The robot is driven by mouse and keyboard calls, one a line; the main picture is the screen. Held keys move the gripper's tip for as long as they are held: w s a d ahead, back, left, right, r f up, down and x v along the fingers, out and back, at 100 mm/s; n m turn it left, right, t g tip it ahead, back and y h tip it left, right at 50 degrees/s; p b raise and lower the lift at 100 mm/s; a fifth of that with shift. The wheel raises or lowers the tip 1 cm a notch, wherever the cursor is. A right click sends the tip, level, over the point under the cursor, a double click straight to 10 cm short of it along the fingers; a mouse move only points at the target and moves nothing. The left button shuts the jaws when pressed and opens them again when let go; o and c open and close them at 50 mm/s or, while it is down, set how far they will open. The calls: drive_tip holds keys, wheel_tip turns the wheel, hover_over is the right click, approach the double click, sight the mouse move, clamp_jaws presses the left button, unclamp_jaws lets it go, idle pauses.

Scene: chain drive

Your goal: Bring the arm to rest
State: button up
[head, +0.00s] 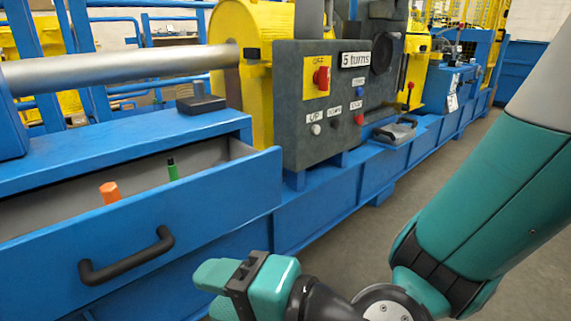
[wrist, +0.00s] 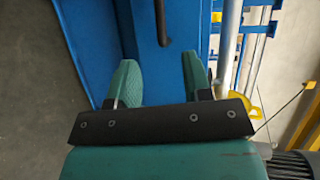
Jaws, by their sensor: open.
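My gripper (wrist: 157,85) is open and empty in the wrist view, its two green fingers apart with blue machine surface and a dark handle beyond them. In the head view my gripper (head: 212,290) is at the bottom centre, in front of the blue machine and to the right of the open drawer's handle. My green arm comes in from the right side of the head view.
The blue drawer (head: 230,195) stands open at left with a black handle (head: 127,257). An orange item (head: 110,192) and a green item (head: 173,169) stick up inside it. A grey control panel (head: 320,125) stands behind. Grey floor (head: 340,235) is clear at centre right.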

drive_tip(key=s+d+r+n+g+h+p, duration=0.15)
drive_tip(key=d+r+n+h+p, duration=0.35)
drive_tip(key=d, duration=0.7)
drive_tip(key=s+d+r+n+g+h+p, duration=0.1)
drive_tip(key=d+r+n+g+h+p, duration=0.4)
drive_tip(key=d, duration=0.8)
wheel_tip(320, 180, up, 38)
drive_tip(key=t+p, duration=0.1)
drive_tip(key=p, duration=3.4)
drive_tip(key=shift+a+r+n+t+h, duration=0.2)
drive_tip(key=shift+a+n+t+h, duration=0.1)
drive_tip(key=shift+a+t, duration=0.1)
drive_tip(key=shift+s+a, duration=0.1)
